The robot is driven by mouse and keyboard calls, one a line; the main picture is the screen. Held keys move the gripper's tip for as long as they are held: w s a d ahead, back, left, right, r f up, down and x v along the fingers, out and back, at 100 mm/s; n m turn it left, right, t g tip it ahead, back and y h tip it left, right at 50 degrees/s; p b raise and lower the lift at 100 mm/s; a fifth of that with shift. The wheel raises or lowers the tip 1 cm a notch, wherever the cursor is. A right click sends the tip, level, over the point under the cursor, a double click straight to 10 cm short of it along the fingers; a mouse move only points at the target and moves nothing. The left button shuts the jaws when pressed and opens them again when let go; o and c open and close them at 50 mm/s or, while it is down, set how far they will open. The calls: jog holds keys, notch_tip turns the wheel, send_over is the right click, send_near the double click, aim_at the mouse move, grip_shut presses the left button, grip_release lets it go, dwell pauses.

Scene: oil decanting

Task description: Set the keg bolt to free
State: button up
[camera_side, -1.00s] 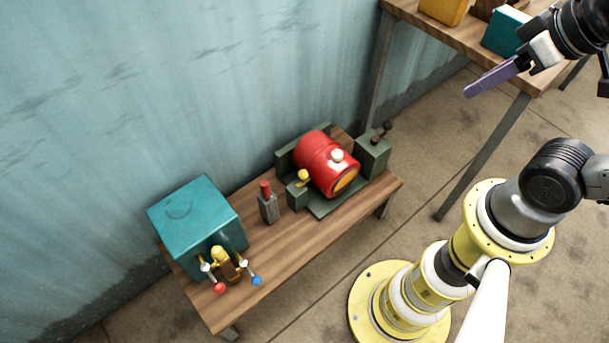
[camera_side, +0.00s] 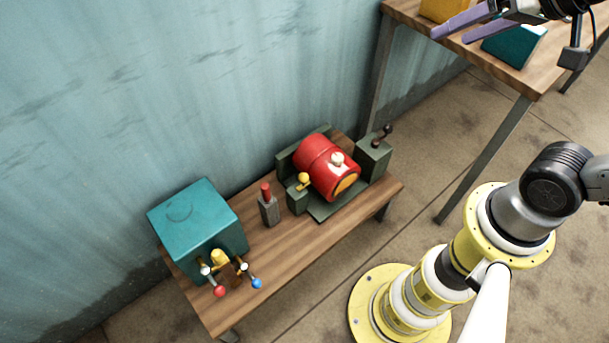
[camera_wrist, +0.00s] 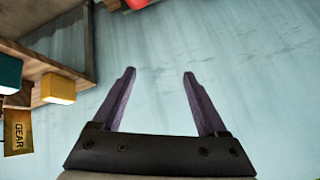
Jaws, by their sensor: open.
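A red keg (camera_side: 322,163) lies in a dark green cradle (camera_side: 331,207) on the low wooden bench. A green block with a dark-knobbed lever (camera_side: 382,136) stands at its right. A smaller green block with a yellow knob (camera_side: 303,181) stands at its front left. I cannot tell which of these is the keg bolt, nor its setting. My gripper (camera_side: 450,35) is open and empty at the top right, far from the keg. Its two purple fingers (camera_wrist: 159,74) stand apart in the wrist view, with only wall between them.
A teal box (camera_side: 196,218) with a tap and red and blue levers stands at the bench's left end. A grey block with a red top (camera_side: 268,207) stands between it and the keg. A higher table (camera_side: 545,76) at top right holds boxes. The bench front is clear.

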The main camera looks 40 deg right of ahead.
jog(key=w+r+m, duration=0.2)
jog(key=w+m, duration=0.1)
jog(key=w, duration=0.6)
jog(key=m+g, duration=0.6)
jog(key=m, duration=0.2)
send_over(305, 175)
jog(key=s, duration=0.2)
notch_tip(305, 175, down, 54)
jog(key=f, duration=0.5)
jog(key=w+f, duration=0.1)
jog(key=f, duration=0.3)
jog(key=w+f, duration=0.1)
jog(key=f, duration=0.3)
jog(key=shift+w+f, duration=0.1)
jog(key=shift+f, duration=0.15)
